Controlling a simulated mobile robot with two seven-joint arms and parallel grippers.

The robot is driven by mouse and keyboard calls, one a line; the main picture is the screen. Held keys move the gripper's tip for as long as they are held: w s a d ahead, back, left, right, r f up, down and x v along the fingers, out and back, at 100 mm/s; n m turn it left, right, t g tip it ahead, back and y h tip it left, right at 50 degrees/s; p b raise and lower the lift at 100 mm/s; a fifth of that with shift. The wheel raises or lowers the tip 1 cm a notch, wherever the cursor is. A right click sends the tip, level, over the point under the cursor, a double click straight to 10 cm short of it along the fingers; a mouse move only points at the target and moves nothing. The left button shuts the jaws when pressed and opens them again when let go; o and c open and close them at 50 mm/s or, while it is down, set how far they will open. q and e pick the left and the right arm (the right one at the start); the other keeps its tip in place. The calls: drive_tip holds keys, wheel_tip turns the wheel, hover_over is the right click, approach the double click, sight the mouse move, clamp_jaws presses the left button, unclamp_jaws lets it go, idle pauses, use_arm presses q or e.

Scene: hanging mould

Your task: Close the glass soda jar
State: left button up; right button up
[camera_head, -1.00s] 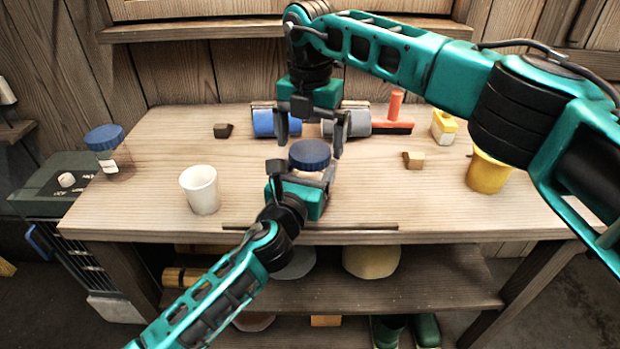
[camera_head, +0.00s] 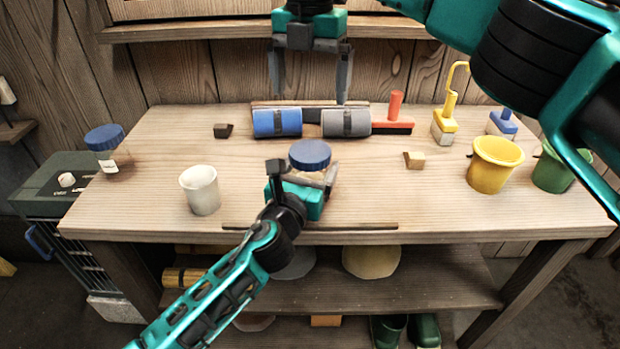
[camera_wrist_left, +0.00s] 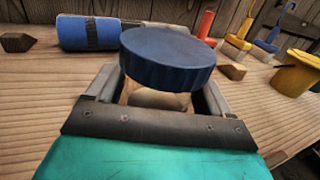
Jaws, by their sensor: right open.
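The glass jar with a blue lid (camera_head: 310,154) stands upright at the middle of the table. The lid sits on top of the jar; I cannot tell whether it is screwed tight. My left gripper (camera_head: 305,178) is shut around the jar's body below the lid. In the left wrist view the blue lid (camera_wrist_left: 168,58) shows between the fingers, with part of the glass jar (camera_wrist_left: 155,97) below it. My right gripper (camera_head: 310,88) is open and empty, raised above the back of the table behind the jar.
A second blue-lidded jar (camera_head: 106,148) stands at the left edge. A white cup (camera_head: 200,190) is left of my left gripper. Blue and grey rolls (camera_head: 277,123) and a red-handled brush (camera_head: 393,115) lie at the back. Yellow (camera_head: 492,170) and green pots stand at the right.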

use_arm(q)
drive_tip(key=o, duration=0.3)
drive_tip(key=v, duration=1.3)
drive_tip(key=shift+p, duration=0.35)
